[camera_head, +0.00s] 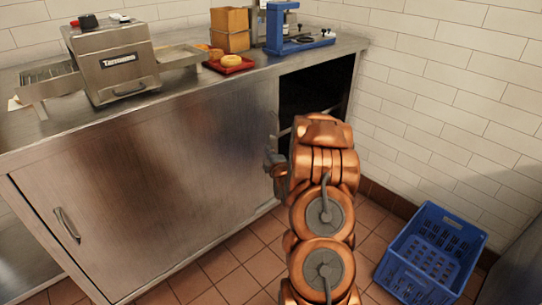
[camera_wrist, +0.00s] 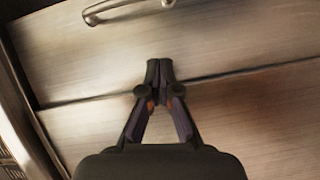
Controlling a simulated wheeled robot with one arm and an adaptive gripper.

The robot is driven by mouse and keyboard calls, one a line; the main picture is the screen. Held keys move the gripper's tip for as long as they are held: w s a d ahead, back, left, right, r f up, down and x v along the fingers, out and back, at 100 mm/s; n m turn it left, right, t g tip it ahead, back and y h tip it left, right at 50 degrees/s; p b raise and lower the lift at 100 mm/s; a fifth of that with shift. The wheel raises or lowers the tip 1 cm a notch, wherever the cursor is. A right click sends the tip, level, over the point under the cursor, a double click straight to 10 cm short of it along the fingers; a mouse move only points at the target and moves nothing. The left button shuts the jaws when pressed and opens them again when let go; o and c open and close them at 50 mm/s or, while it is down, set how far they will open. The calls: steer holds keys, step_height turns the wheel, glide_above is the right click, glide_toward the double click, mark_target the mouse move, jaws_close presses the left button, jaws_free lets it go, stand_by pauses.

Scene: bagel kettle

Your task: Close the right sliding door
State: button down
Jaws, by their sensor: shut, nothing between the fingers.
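The steel cabinet has a sliding door panel (camera_head: 160,165) across its front in the head view, with a bar handle (camera_head: 67,225) near its left end. To the right of the panel a dark opening (camera_head: 308,92) shows, partly hidden by my arm. I cannot tell from the head view where one door ends and the other starts. In the wrist view my gripper (camera_wrist: 157,68) is shut and empty, its tips in front of brushed steel panels (camera_wrist: 240,35) split by a dark seam. A metal handle (camera_wrist: 125,10) lies beyond the tips at the top; I cannot tell whether the tips touch the steel.
On the counter (camera_head: 205,85) stand a toaster (camera_head: 115,62), a red tray (camera_head: 230,65) with a bagel, a cardboard box (camera_head: 230,30) and a blue device (camera_head: 290,35). A blue crate (camera_head: 430,255) stands on the tiled floor at the right, near the white wall (camera_head: 440,90).

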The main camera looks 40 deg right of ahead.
mark_target(267, 136)
steer(key=b+x, duration=0.1)
steer(key=x, duration=0.5)
steer(key=shift+w+d+f, duration=0.1)
steer(key=shift+w, duration=0.05)
steer(key=shift+s+d+f, duration=0.15)
steer(key=shift+s+d, duration=0.05)
steer(key=shift+d, duration=0.35)
steer(key=shift+s+d+f, duration=0.1)
steer(key=shift+s+d, duration=0.05)
steer(key=shift+d, duration=0.45)
steer(key=shift+s+d+b, duration=0.1)
steer(key=shift+d+b, duration=0.2)
steer(key=shift+d, duration=0.5)
